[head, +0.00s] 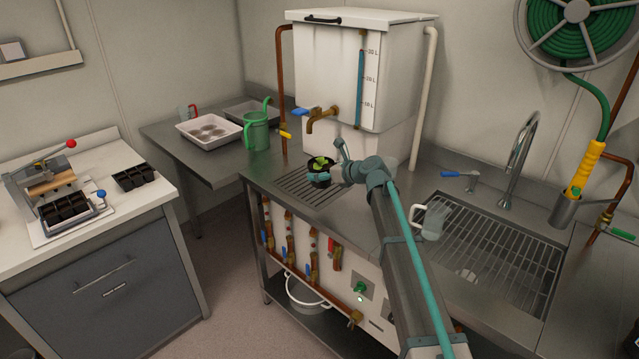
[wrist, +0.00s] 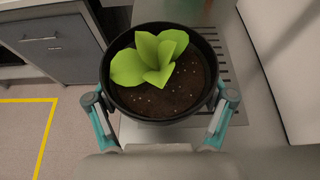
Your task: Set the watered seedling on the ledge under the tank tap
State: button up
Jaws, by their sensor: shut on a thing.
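The seedling is a green leafy plant in a round black pot (head: 320,178), in front of the white water tank (head: 335,75). My gripper (head: 325,174) is shut on the pot. In the wrist view the pot (wrist: 160,112) fills the middle, with brown soil and bright green leaves (wrist: 152,58), and the fingers press its two sides. The pot is upright, over or on the slotted ledge (head: 297,187); I cannot tell whether it touches. The slots also show in the wrist view (wrist: 222,75). The brass tap (head: 322,117) with a blue handle is on the tank front, above the pot.
A green watering can (head: 256,131) and a white tray (head: 208,123) stand on the back-left table. A copper pipe (head: 281,85) runs down the tank's left side. A sink with a grate (head: 490,245) and a clear jug (head: 434,220) lie to the right.

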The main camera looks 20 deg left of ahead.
jog(key=w+f, duration=0.1)
jog(key=w+a+f, duration=0.1)
jog(key=f, duration=0.1)
jog(key=w+f, duration=0.1)
jog(key=shift+w+a+f+p, duration=0.15)
jog(key=shift+a+f+p, duration=0.1)
jog(key=shift+a+p, duration=0.15)
jog(key=shift+f, duration=1.65)
jog(key=shift+f, duration=0.2)
jog(key=o, duration=1.5)
jog(key=shift+o, duration=0.2)
jog(key=shift+r, duration=0.2)
jog(key=b+v, duration=0.1)
jog(key=v, duration=1.1)
jog(key=shift+b, duration=0.4)
